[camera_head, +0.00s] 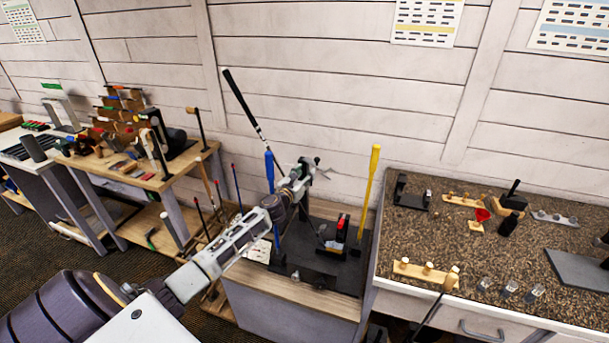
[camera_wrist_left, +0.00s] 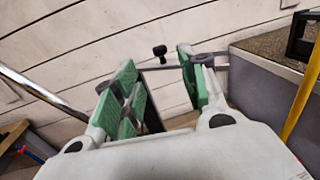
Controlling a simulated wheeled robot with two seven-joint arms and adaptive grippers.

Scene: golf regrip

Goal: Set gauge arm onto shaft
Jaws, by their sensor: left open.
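The club shaft (camera_head: 262,136) slants up to the left from the middle bench, its black grip (camera_head: 238,97) at the top end. A bright metal rod, probably this shaft, crosses the left of the left wrist view (camera_wrist_left: 40,90). My left gripper (camera_head: 308,168) is over the bench, to the right of the shaft. Its green-padded fingers (camera_wrist_left: 162,90) are apart. A thin grey bar (camera_wrist_left: 158,67) with a black knob (camera_wrist_left: 160,50), possibly the gauge arm, shows between and beyond the fingertips. I cannot tell whether they touch it. My right gripper is out of view.
A yellow post (camera_head: 371,180) and a blue-topped post (camera_head: 269,170) flank the gripper. A dark base (camera_head: 345,275) with small items covers much of the bench. The speckled counter (camera_head: 415,235) is on the right, a cluttered wooden table (camera_head: 140,178) on the left.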

